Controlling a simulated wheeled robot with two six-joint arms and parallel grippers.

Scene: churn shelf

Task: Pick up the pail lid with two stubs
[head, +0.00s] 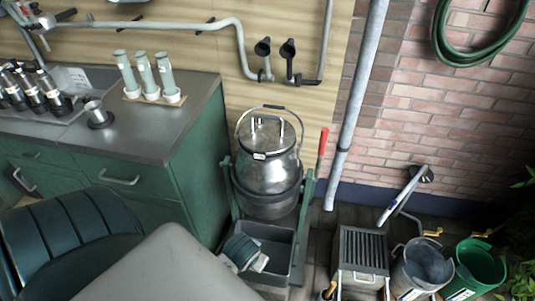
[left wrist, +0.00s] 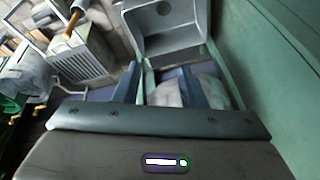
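The pail lid (head: 266,137) is a round, shiny metal cover with two upright stubs, seen in the head view. It sits on top of the metal pail (head: 284,170), whose bail handle stands up around it. The pail rests in a green cradle stand. My left gripper (left wrist: 159,70) shows in the left wrist view with its two dark fingers apart and nothing clearly held. It is low, near the grey tray, away from the lid. My right gripper is in neither view.
A green cabinet with a metal counter (head: 150,133) stands left. A red-handled lever (head: 322,142) rises right of the pail. A grated box (head: 361,250) and buckets (head: 477,262) stand right.

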